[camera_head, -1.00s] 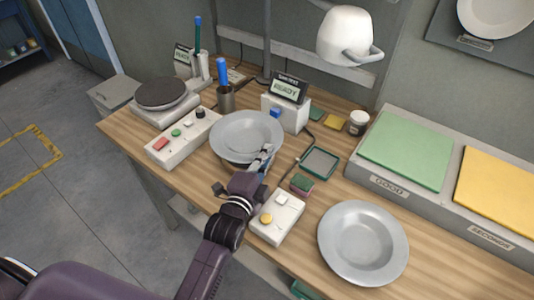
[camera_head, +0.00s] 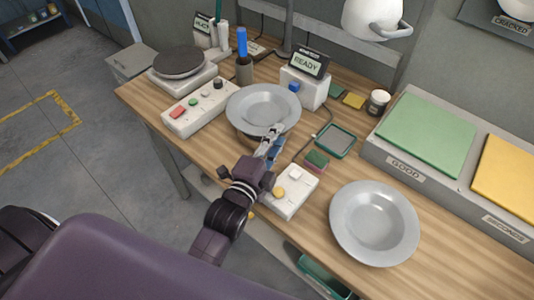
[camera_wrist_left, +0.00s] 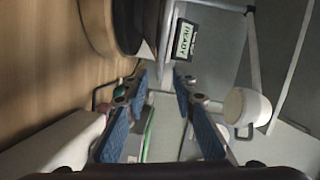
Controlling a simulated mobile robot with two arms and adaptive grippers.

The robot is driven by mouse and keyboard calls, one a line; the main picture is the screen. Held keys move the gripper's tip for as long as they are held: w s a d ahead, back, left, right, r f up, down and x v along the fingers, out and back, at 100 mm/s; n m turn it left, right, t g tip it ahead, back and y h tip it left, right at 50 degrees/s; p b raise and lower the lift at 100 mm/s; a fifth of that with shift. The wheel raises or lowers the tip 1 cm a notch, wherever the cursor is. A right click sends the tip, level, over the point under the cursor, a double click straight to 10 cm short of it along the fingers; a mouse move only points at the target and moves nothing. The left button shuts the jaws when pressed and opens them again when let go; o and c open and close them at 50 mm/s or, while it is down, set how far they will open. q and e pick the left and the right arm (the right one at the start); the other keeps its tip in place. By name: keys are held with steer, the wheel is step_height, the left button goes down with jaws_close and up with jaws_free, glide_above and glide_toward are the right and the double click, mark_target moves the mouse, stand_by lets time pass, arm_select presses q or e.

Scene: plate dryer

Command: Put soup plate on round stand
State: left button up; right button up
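A grey soup plate (camera_head: 254,98) sits near the middle of the bench, in front of the READY box. It looks raised above the wood; its support is mostly hidden. A second grey soup plate (camera_head: 374,222) lies on the bench at the right. A dark round disc (camera_head: 178,62) on a pale base stands at the back left, with nothing on it. My left gripper (camera_head: 275,131) is at the front rim of the first plate. In the left wrist view its fingers (camera_wrist_left: 160,72) are apart with nothing gripped between them. My right gripper is not in view.
A button box (camera_head: 292,193) stands beside my left wrist, and a longer control box (camera_head: 200,108) left of the first plate. A blue-handled tool (camera_head: 242,44) stands in a cup behind.

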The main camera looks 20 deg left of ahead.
arm_select(q)
steer(key=s+b, duration=0.1)
steer(key=s, duration=0.6)
steer(key=shift+s+a+r, duration=0.25)
steer(key=shift+a+r, duration=0.05)
steer(key=shift+r, duration=0.1)
